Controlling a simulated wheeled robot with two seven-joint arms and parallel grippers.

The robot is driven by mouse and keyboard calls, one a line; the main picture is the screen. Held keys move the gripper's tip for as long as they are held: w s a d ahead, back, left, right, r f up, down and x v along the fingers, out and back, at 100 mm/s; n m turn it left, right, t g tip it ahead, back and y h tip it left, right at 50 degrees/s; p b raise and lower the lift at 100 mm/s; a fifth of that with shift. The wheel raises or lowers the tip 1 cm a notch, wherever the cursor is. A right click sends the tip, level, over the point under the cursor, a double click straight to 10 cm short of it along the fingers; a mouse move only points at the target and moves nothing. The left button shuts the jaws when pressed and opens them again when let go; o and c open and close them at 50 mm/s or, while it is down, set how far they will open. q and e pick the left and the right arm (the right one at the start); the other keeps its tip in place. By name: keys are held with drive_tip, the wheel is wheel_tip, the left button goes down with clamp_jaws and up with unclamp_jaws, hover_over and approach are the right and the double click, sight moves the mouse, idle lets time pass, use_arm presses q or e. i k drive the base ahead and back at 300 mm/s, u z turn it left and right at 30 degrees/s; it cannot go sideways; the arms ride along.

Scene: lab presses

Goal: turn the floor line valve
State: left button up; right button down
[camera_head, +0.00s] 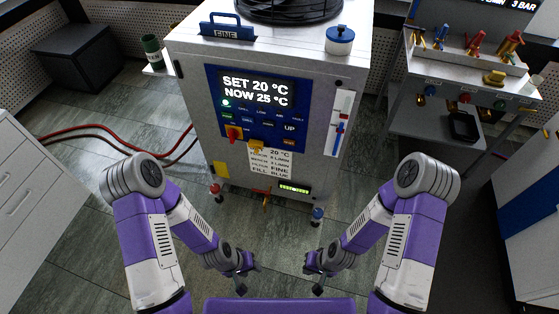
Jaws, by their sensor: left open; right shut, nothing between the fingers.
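A white chiller cabinet (250,110) stands ahead, with fittings low on its front. A brass fitting with a red-orange lever (263,192) sits at the bottom middle. A red-topped fitting (215,190) is to its left and a blue-topped fitting (317,215) to its right. I cannot tell which of these is the floor line valve. My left gripper (243,281) is open, low in front of the cabinet and apart from the fittings. My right gripper (316,279) is shut and empty, below the blue-topped fitting in the picture and apart from it.
Red hoses (105,147) run over the tiled floor (85,215) left of the cabinet. White drawers (28,195) stand at the left edge. A bench with coloured fittings (470,70) is at the back right. The floor between my arms is clear.

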sight(430, 91)
drive_tip(key=z, duration=1.5)
drive_tip(key=k, duration=0.35)
drive_tip(key=z, duration=0.8)
drive_tip(key=i, duration=2.9)
drive_tip(key=u, duration=1.75)
drive_tip(key=i, duration=1.2)
drive_tip(key=u, duration=1)
